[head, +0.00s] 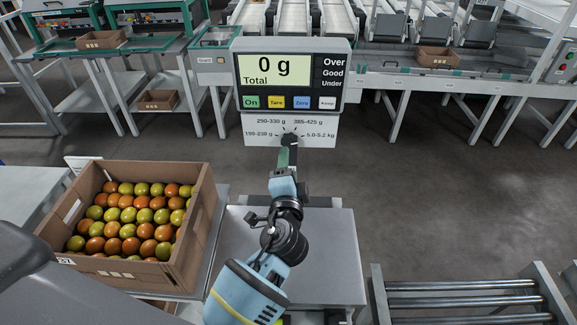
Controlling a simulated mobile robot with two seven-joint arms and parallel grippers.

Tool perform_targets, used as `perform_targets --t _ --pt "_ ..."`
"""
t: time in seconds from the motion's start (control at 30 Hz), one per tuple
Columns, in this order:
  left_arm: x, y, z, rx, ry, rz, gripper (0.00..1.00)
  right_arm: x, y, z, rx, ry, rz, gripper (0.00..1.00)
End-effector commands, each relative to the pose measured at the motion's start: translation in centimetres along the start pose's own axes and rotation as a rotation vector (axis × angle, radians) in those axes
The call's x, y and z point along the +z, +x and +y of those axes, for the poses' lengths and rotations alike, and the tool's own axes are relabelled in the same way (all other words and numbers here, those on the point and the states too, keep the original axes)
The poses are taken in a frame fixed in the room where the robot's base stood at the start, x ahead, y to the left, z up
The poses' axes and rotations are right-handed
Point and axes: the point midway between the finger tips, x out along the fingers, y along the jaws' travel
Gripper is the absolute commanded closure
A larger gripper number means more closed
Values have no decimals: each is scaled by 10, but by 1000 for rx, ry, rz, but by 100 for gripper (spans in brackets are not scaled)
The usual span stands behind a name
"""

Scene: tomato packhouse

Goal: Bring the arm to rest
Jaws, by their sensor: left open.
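My left arm reaches up from the bottom centre, across the bare steel plate of the scale (328,255). My left gripper (288,152) is at its far end, open, just below the black selector knob (290,136) on the scale's white front panel. The gripper looks small and dark, and I cannot tell whether its fingers touch the knob. The scale's display (275,68) reads 0 g, Total, above coloured buttons. My right gripper is not in view.
A cardboard crate (196,215) of red and green tomatoes stands left of the plate. A roller conveyor (460,300) lies at the lower right. Benches and sorting lines with small cardboard boxes (437,58) stand at the back. The floor right of the scale is clear.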

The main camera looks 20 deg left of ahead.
Motion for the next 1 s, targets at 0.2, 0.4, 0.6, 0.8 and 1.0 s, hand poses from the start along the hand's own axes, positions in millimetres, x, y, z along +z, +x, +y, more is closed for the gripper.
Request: perform_targets --t 0.2,0.4,0.6,0.8,1.0 --pt "0 0 0 0 0 0 38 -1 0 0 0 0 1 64" --pt "14 -13 26 70 -45 3 38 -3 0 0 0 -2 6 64" --pt "64 -74 108 314 -249 -7 38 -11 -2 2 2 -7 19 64" --pt "115 -163 174 557 -511 -70 38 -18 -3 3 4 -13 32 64" --pt "160 -258 208 748 -783 -186 38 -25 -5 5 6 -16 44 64"
